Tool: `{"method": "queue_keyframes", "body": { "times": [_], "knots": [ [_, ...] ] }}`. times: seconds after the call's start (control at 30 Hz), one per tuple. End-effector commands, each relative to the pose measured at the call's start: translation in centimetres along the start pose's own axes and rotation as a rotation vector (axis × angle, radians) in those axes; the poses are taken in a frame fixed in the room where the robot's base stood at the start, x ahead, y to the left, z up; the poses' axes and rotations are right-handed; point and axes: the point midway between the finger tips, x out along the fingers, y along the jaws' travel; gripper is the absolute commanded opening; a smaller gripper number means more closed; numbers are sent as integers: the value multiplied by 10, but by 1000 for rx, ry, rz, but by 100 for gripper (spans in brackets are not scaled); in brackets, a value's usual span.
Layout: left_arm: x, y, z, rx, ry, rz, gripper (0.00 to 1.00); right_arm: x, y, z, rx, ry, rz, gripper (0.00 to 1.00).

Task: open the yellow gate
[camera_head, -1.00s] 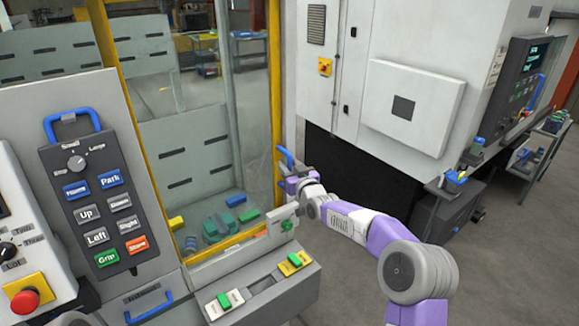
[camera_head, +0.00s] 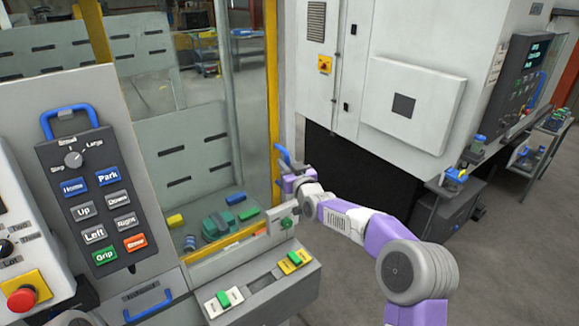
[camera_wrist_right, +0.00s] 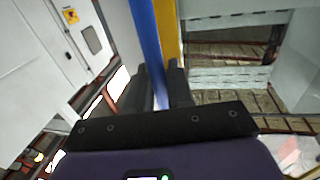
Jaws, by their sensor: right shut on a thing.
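The yellow gate is a clear panel in a yellow frame (camera_head: 273,85), left of centre in the head view. Its blue handle (camera_head: 283,154) is at the right post, and it also shows as a long blue bar in the right wrist view (camera_wrist_right: 147,40). My right gripper (camera_head: 284,176) is at the handle, shut on it; in the wrist view its dark fingers (camera_wrist_right: 160,86) lie on both sides of the bar, and the yellow post runs just beside. The fingers' contact is partly hidden in the head view. My left gripper is not in view.
A button panel (camera_head: 135,205) stands at the left, with a red stop button (camera_head: 22,299) beside it. A ledge with green and yellow switches (camera_head: 262,284) is below the gate. A white machine (camera_head: 385,60) stands behind my right arm.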

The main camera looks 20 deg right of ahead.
Motion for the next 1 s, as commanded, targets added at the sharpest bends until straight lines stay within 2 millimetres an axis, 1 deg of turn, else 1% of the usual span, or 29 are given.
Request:
{"method": "queue_keyframes", "body": {
  "times": [0.03, 0.17, 0.2, 0.27, 0.33, 0.47, 0.6, 0.67, 0.7, 0.8, 0.9, 1.0],
  "knots": [
    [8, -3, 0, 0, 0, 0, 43, -2, -15, 3, 1, 0, -12, 0],
    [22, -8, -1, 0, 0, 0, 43, -8, -46, 5, 0, -1, -17, 0],
    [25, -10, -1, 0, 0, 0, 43, -10, -57, 5, 1, -2, -17, 0],
    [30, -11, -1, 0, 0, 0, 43, -14, -76, 5, 1, -2, -19, 0],
    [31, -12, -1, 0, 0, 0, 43, -19, -99, 4, 1, -4, -19, 0],
    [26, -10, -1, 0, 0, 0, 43, -28, -144, 2, -1, -7, -19, 0],
    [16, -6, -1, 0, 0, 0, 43, -38, -191, 0, -4, -9, -18, 0],
    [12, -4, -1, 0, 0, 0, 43, -42, -209, 0, -3, -10, -16, 0],
    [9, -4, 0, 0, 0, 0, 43, -44, -221, 1, -4, -10, -16, 0],
    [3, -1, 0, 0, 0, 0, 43, -50, -247, 0, -4, -9, -15, 0],
    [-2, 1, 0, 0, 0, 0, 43, -54, -268, 0, -3, -8, -13, 0],
    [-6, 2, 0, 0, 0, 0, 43, -58, -284, 1, -2, -7, -11, 0]
  ]
}}
